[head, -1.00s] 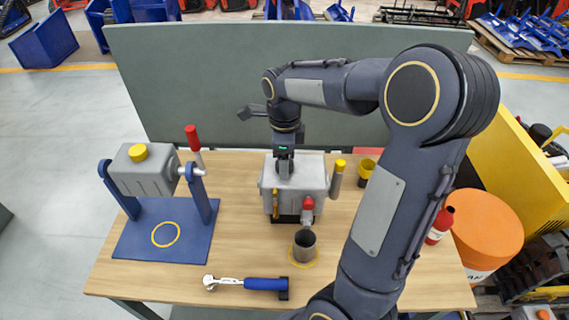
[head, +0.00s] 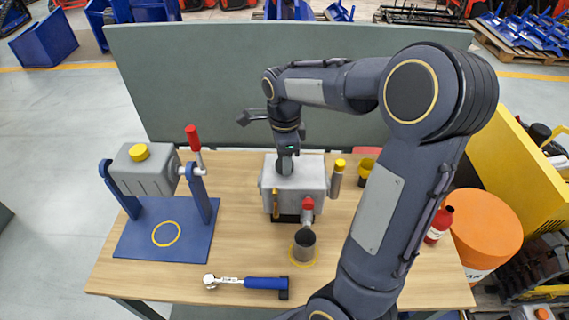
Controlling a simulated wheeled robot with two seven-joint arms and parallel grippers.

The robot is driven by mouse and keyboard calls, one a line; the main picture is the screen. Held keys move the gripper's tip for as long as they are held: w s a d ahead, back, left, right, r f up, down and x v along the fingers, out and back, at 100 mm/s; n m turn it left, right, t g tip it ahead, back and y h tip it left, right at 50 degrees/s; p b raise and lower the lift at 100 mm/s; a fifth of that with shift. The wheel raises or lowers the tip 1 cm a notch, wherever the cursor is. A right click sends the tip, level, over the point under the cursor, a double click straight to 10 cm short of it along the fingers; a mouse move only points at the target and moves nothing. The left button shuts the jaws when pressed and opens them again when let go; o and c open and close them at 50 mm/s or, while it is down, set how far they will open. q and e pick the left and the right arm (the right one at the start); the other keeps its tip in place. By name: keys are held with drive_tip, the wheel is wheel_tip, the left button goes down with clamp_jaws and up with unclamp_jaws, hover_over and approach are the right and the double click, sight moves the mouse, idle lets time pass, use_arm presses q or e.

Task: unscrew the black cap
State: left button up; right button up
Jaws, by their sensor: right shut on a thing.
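My right gripper (head: 285,167) points straight down onto the top of the grey box-shaped housing (head: 307,183) in the middle of the bench. It is shut on the black cap there. The fingers and wrist hide nearly all of the cap, so its thread and seating cannot be seen. The housing sits upright on a dark base and has a red-tipped spout at its front. My left gripper is out of view.
A grey cup (head: 304,246) stands before the housing, and a blue-handled wrench (head: 247,283) lies at the front edge. A yellow-capped tank hangs on a blue stand (head: 135,240) at left. A yellow-topped grey cylinder (head: 337,180) stands at the housing's right. Clear wood lies left of the housing.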

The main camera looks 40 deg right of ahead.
drive_tip(key=n, duration=0.7)
drive_tip(key=n+p, duration=0.1)
drive_tip(key=n, duration=0.8)
drive_tip(key=shift+n, duration=0.4)
drive_tip(key=n, duration=0.9)
drive_tip(key=shift+n, duration=0.4)
drive_tip(key=o, duration=0.9)
